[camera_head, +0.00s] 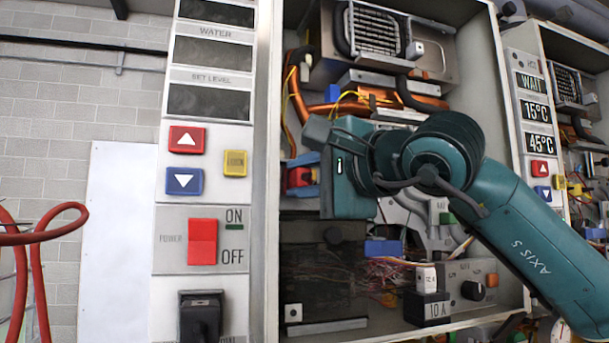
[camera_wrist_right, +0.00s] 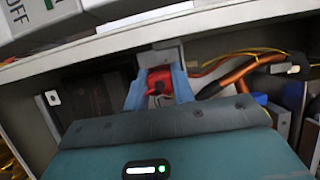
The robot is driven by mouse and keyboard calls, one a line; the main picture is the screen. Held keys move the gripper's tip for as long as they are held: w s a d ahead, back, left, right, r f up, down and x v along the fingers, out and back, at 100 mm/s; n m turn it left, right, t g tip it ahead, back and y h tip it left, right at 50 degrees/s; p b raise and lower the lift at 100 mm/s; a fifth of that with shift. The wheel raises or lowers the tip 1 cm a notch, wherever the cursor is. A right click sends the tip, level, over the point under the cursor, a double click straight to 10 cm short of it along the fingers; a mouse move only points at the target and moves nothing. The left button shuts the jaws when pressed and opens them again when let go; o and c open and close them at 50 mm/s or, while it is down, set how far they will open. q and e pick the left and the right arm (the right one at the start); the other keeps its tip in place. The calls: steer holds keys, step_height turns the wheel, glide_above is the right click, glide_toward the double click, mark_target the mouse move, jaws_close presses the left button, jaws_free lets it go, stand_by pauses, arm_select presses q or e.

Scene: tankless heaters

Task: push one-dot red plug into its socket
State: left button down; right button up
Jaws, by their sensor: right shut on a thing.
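A red plug (camera_head: 298,177) is held between the blue fingers of my right gripper (camera_head: 302,176), just inside the left wall of the open heater cabinet. In the right wrist view the red plug (camera_wrist_right: 159,82) sits between the two blue fingers (camera_wrist_right: 160,92), which are shut on it. A grey block (camera_wrist_right: 163,56) at the cabinet wall lies directly beyond the plug; I cannot tell whether it is the socket or whether the plug touches it. The dot marking cannot be made out. My left gripper is not in view.
The cabinet's left wall (camera_head: 268,250) is close to the fingertips. Copper pipes (camera_head: 330,108) and yellow wires run above the gripper. Loose coloured wires (camera_head: 365,275) and a blue connector (camera_head: 383,247) lie below. A control panel with a red power switch (camera_head: 202,242) stands at left.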

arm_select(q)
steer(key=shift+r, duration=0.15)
arm_select(e)
steer(key=shift+w+a, duration=0.1)
steer(key=shift+w, duration=0.2)
steer(key=o, duration=1)
arm_select(q)
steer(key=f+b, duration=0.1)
steer(key=b, duration=0.2)
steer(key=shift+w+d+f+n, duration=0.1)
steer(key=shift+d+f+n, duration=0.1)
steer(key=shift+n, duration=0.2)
arm_select(e)
steer(key=v, duration=1.3)
steer(key=shift+s, duration=0.1)
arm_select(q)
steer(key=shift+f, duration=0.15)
